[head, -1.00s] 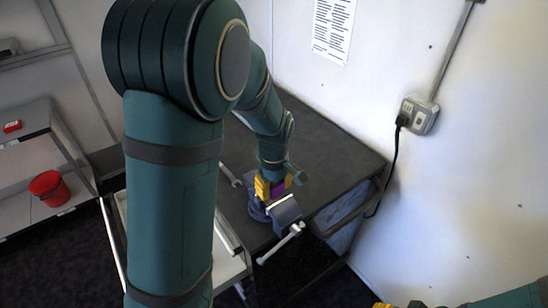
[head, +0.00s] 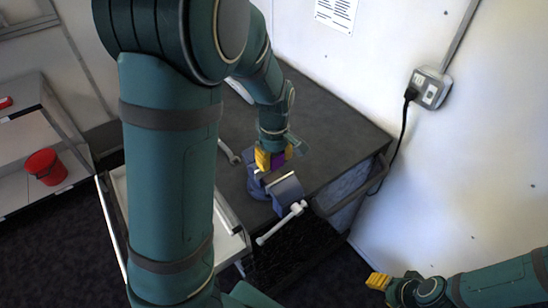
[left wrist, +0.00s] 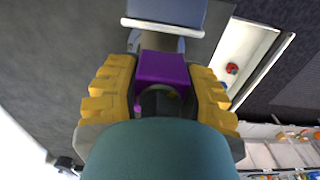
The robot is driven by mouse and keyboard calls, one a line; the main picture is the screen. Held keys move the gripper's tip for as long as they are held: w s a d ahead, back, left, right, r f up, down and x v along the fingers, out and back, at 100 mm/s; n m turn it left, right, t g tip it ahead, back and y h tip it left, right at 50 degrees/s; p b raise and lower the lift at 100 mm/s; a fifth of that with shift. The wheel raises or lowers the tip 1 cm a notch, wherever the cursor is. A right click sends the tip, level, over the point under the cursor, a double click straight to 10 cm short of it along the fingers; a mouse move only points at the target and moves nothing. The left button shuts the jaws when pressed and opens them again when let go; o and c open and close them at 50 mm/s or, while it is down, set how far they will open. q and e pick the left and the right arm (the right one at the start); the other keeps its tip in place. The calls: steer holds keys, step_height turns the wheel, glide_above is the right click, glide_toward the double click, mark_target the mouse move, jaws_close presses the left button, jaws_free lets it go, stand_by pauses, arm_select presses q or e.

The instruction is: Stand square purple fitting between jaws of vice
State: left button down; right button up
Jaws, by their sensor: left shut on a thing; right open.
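The square purple fitting (head: 279,159) is held between the yellow fingers of my left gripper (head: 271,160). In the left wrist view the fitting (left wrist: 162,69) shows a flat purple top face and a round opening below it. The blue-grey vice (head: 286,194) stands at the table's corner, its pale handle hanging out over the edge. The fitting is right by the vice's jaws; I cannot tell whether it touches them. In the left wrist view the vice (left wrist: 168,10) lies just beyond the fitting. My right gripper (head: 379,281) is open and empty at the lower right, away from the table.
The dark table (head: 330,125) is mostly bare, with a wrench (head: 229,151) left of the vice. A white trolley (head: 233,243) stands at its left side. A red bucket (head: 46,167) sits on a shelf at far left. A wall socket (head: 430,88) with a black cable is at right.

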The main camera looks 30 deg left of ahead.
mark_target(274, 179)
arm_select(q)
steer(key=shift+f+b, duration=0.95)
steer(key=shift+f, duration=0.2)
steer(key=shift+f+b, duration=1.05)
steer(key=shift+f, duration=0.75)
steer(key=shift+c, duration=2.4)
jaws_free()
steer(key=shift+r, duration=0.1)
steer(key=shift+r+p, duration=2.65)
steer(key=shift+p, duration=0.3)
steer(key=shift+r+p, duration=0.8)
steer(key=shift+r, duration=0.5)
